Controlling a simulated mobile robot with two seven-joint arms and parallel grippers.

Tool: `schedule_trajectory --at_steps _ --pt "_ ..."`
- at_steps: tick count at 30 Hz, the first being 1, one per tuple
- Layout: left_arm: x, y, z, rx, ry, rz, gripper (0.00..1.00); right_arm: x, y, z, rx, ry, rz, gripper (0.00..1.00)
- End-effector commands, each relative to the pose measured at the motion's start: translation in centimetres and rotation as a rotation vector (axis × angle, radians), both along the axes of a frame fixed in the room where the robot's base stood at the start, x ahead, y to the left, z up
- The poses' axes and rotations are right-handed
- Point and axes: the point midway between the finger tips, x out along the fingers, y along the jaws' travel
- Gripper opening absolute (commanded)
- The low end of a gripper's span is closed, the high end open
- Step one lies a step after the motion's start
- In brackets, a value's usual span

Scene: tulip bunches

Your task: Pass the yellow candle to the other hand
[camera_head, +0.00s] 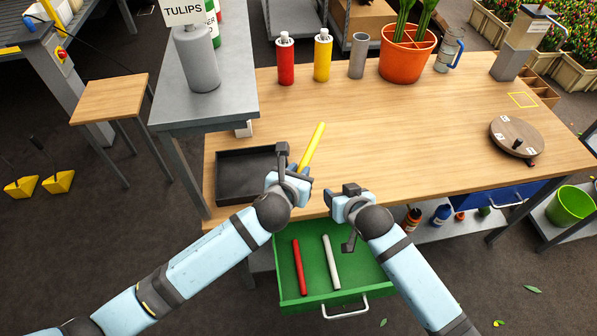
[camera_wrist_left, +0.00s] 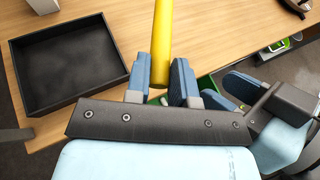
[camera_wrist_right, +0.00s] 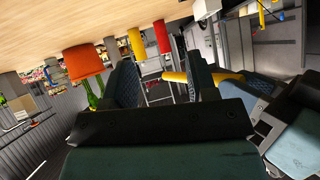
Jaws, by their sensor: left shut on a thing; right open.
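The yellow candle (camera_head: 314,146) is held above the table by my left gripper (camera_head: 303,171), which is shut on its lower part. In the left wrist view the candle (camera_wrist_left: 162,40) rises from between the blue finger pads (camera_wrist_left: 160,82). My right gripper (camera_head: 338,196) is open and empty, just right of the left one and near the table's front edge. In the right wrist view the candle's free end (camera_wrist_right: 176,76) shows in the gap between the right fingers (camera_wrist_right: 162,82); its depth there is unclear. Part of the candle is hidden behind a finger.
A black tray (camera_head: 232,182) lies left of the grippers. An open green drawer (camera_head: 312,296) below holds a red candle (camera_head: 298,266) and a white candle (camera_head: 331,262). Bottles and an orange pot (camera_head: 407,62) stand at the back. The table's middle is clear.

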Motion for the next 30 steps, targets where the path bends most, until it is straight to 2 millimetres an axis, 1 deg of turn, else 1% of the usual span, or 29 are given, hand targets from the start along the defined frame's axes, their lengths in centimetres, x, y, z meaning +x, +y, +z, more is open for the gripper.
schedule_trajectory --at_steps 1,2,3,5,6,9,12,15,18,30 --pt "0.0 0.0 0.0 0.0 0.0 0.0 0.0 -2.7 -0.7 -1.6 -0.001 0.001 0.01 0.53" --pt "0.0 0.0 0.0 0.0 0.0 0.0 0.0 -4.0 -1.2 -2.3 -0.004 -0.006 0.016 0.53" --pt "0.0 0.0 0.0 0.0 0.0 0.0 0.0 -5.8 -1.9 -3.2 -0.009 -0.012 0.023 0.53" --pt "0.0 0.0 0.0 0.0 0.0 0.0 0.0 -8.5 -2.9 -4.4 -0.016 -0.017 0.028 0.53" --pt "0.0 0.0 0.0 0.0 0.0 0.0 0.0 -10.2 -3.6 -5.1 -0.023 -0.02 0.03 0.53" --pt "0.0 0.0 0.0 0.0 0.0 0.0 0.0 -14.1 -5.3 -6.5 -0.045 -0.029 0.03 0.53" --pt "0.0 0.0 0.0 0.0 0.0 0.0 0.0 -17.1 -6.6 -7.2 -0.068 -0.036 0.03 0.53" --pt "0.0 0.0 0.0 0.0 0.0 0.0 0.0 -19.0 -7.6 -7.6 -0.088 -0.043 0.028 0.53" --pt "0.0 0.0 0.0 0.0 0.0 0.0 0.0 -19.9 -8.1 -7.7 -0.1 -0.047 0.027 0.53" --pt "0.0 0.1 0.0 0.0 0.0 0.001 0.0 -20.2 -8.2 -7.7 -0.103 -0.049 0.028 0.53"
